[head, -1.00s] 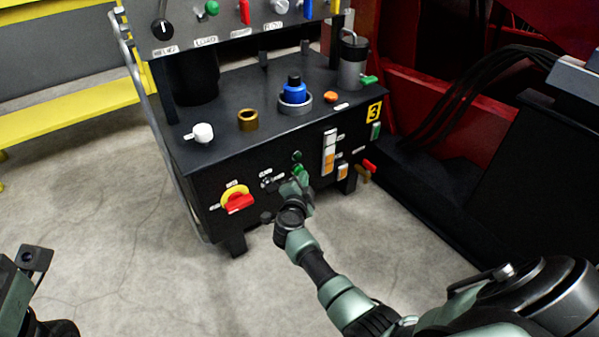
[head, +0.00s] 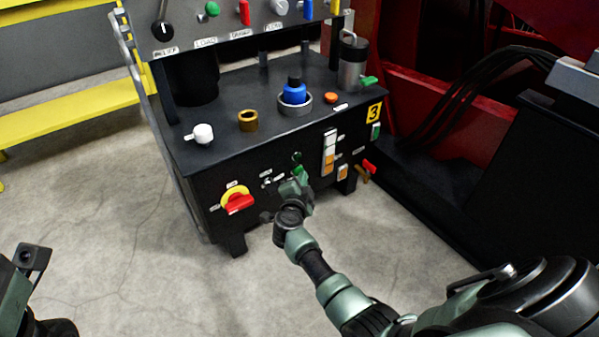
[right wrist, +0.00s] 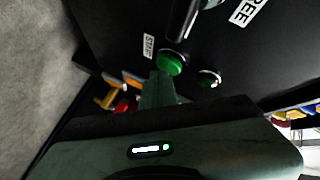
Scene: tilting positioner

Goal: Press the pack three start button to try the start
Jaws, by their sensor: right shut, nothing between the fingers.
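The pack is a black cabinet (head: 190,222) with a yellow number 3 plate (head: 373,111). A green button (head: 298,169) is on its front panel; it also shows in the right wrist view as a bright green disc (right wrist: 170,62), beside a partly legible label that seems to read START (right wrist: 149,46). My right gripper (head: 299,179) is shut and empty, just in front of this button. In the right wrist view its fingertips (right wrist: 160,82) overlap the button's lower edge; I cannot tell whether they touch it. Only part of my left arm shows, without its fingers.
A darker green round fitting (head: 296,157) sits just above the button. A red and yellow rotary switch (head: 238,201) is to the left. White and orange indicators (head: 329,152) and a red-handled valve (head: 369,166) are to the right. The floor in front is clear.

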